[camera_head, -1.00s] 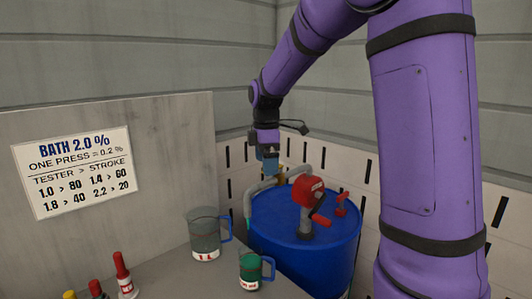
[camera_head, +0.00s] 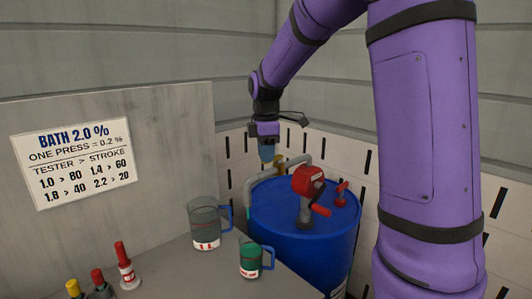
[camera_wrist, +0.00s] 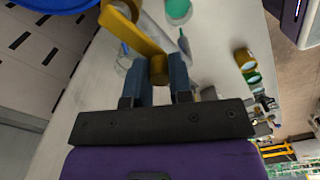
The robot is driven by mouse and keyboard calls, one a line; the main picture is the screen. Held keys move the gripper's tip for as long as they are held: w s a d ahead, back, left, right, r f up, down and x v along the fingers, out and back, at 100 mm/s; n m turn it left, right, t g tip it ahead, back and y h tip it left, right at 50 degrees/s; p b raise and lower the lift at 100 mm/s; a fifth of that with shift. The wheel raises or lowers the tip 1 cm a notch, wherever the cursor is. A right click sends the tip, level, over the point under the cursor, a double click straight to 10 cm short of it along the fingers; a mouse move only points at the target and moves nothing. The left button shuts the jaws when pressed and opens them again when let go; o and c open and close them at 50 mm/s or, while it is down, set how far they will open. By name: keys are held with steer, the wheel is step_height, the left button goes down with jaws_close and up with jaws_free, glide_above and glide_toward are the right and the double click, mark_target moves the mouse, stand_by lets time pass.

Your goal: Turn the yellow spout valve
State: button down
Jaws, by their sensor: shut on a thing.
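The yellow spout valve (camera_wrist: 150,45) shows in the wrist view as a bent lever, its end between my blue-grey fingertips. My gripper (camera_wrist: 160,85) is shut on that end. In the head view my gripper (camera_head: 267,153) points down above the grey spout pipe (camera_head: 262,180), and a little of the yellow valve (camera_head: 279,161) shows beside it. The pipe sits at the back left of the blue drum (camera_head: 290,222) and bends down at its left side. My fingers hide part of the valve in the head view.
A red crank pump (camera_head: 308,182) and a small red valve (camera_head: 341,194) stand on the drum. A clear jug (camera_head: 205,222) and a green jug (camera_head: 250,256) stand on the grey bench (camera_head: 175,272). Several small bottles (camera_head: 124,265) stand front left. Walls close in behind the drum.

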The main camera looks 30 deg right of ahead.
steer(key=c, duration=1.6)
jaws_free()
steer(key=shift+c, duration=0.3)
steer(key=shift+s+d, duration=0.25)
steer(key=shift+s, duration=0.45)
steer(key=shift+s+d, duration=0.45)
steer(key=shift+s, duration=0.1)
